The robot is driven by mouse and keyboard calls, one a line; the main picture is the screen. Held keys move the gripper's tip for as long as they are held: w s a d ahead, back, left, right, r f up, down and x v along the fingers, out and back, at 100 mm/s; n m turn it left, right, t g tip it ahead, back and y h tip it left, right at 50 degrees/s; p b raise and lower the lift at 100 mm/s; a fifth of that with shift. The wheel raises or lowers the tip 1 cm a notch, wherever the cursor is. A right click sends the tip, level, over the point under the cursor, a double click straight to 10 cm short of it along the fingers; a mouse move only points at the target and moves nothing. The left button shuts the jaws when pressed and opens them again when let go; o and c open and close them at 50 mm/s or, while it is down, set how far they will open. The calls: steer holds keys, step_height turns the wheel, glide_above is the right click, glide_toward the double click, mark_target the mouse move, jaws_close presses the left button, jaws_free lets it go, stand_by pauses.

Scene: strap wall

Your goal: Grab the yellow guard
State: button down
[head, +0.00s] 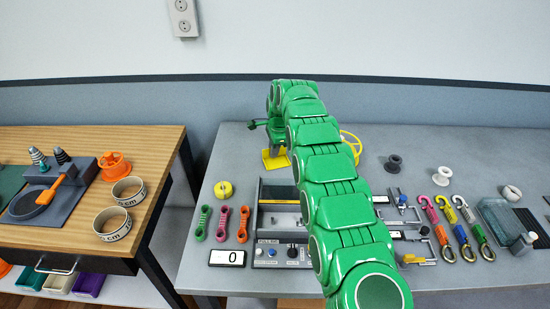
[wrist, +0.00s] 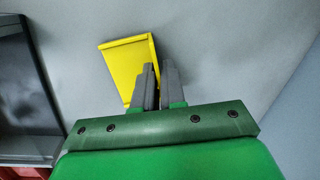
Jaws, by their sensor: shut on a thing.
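The yellow guard (head: 274,160) is a flat-sided yellow piece at the back of the grey table, left of the middle, below the end of my green arm. In the wrist view the yellow guard (wrist: 128,66) shows a broad face and a thin edge on the right. My gripper (wrist: 162,78) is shut on the guard at its right edge, with its grey fingers close together. The fingers hide part of that edge. In the head view my gripper (head: 276,142) is small and partly hidden by the arm.
Dark and white spools (head: 393,163) stand on the right. A wooden table (head: 85,150) is at the left.

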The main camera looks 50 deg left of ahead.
steer(key=shift+r, duration=1.8)
steer(key=shift+s+d+r, duration=0.1)
steer(key=shift+d+r, duration=0.15)
